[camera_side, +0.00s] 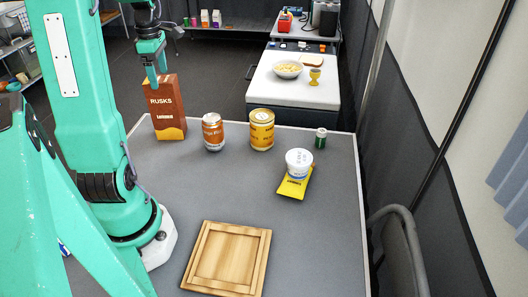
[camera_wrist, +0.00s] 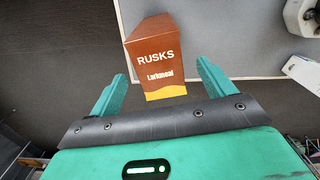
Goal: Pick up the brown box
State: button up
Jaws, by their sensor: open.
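The brown box (camera_side: 167,110), marked "RUSKS" and with a yellow-orange lower band, stands upright at the table's far left corner. In the wrist view the brown box (camera_wrist: 158,60) lies ahead of my gripper, between the lines of the two fingers. My gripper (camera_side: 157,76) is at the top of the box in the side view. In the wrist view my gripper (camera_wrist: 160,85) is open, with one green finger on each side of the box and nothing held. Whether a finger touches the box cannot be told.
An orange-labelled can (camera_side: 213,133) and a yellow can (camera_side: 262,130) stand right of the box. A white tub (camera_side: 299,162) is on a yellow packet (camera_side: 294,188). A small green can (camera_side: 320,138) is farther right. A wooden tray (camera_side: 228,258) lies in front. The table's middle is clear.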

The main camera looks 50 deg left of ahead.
aim_at(163, 91)
jog(key=shift+f, duration=0.85)
jog(key=shift+f, duration=2.6)
jog(key=c, duration=1.5)
jog(key=shift+c, duration=0.2)
jog(key=shift+r, duration=0.1)
